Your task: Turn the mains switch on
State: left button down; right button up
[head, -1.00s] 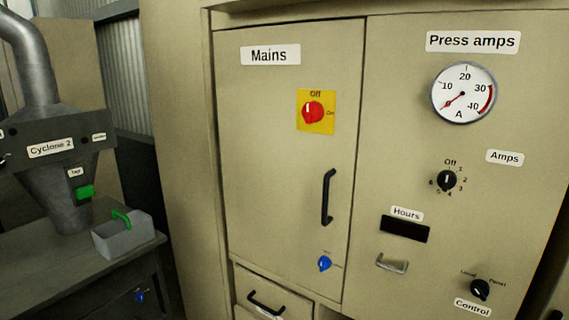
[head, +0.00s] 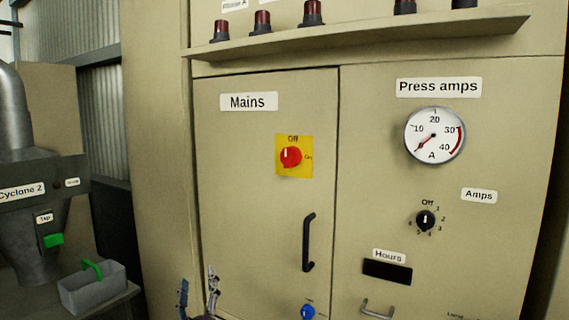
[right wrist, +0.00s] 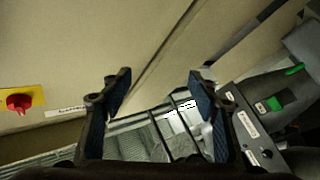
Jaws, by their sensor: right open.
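The mains switch (head: 291,157) is a red rotary knob on a yellow plate, on the cabinet door under the "Mains" label (head: 248,101). Its white mark points up at "Off"; "On" is printed to its right. The knob also shows at the left edge of the right wrist view (right wrist: 19,103). My right gripper (head: 198,285) is at the bottom of the head view, below and left of the switch, apart from it. Its fingers stand apart and empty in the right wrist view (right wrist: 160,82). My left gripper is not in view.
A black door handle (head: 308,242) and a blue knob (head: 308,312) are below the switch. A shelf (head: 370,45) with several red-topped lamps juts out above. The amps dial (head: 425,220) is on the right panel. A grey bin (head: 92,290) stands at the left.

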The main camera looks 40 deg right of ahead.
jog(key=s+d+r+m+g+h, duration=0.2)
jog(key=d+r+m+h, duration=0.15)
jog(key=r, duration=0.45)
jog(key=s+d+r+m+g+h, duration=0.1)
jog(key=s+d+r+m+h, duration=0.15)
jog(key=r+h, duration=0.45)
jog(key=m+g+h, duration=0.1)
jog(key=m+g, duration=0.6)
jog(key=g, duration=0.2)
send_near(285, 160)
jog(key=d, duration=0.3)
jog(key=shift+n, duration=0.3)
jog(key=x, duration=0.2)
jog(key=p+x, duration=0.1)
jog(key=x, duration=0.2)
jog(key=w+r+x, duration=0.1)
jog(key=x, duration=0.1)
jog(key=shift+a, duration=0.2)
grip_shut()
